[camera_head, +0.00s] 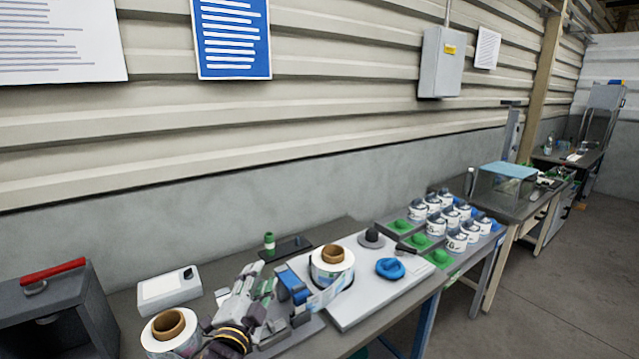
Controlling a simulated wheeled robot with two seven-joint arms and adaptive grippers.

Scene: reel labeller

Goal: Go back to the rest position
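My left gripper (258,284) reaches up from the bottom edge, left of the labeller, its black and yellow wrist lowest. Its fingers blend with grey and green parts around them, so I cannot tell whether they are open or shut. The reel labeller is a pale board (355,304) on the bench. It carries a label reel (332,262) with a brown core, a blue knob (390,268) and a black knob (372,237). A blue part (293,284) stands beside the reel, near my gripper. My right gripper is not in view.
Another reel (171,334) is left of my wrist, near a white box (168,289). A dark case (55,312) with a red handle stands far left. Several white jars (457,240) stand in a grey tray with green places. The floor (545,290) at right is clear.

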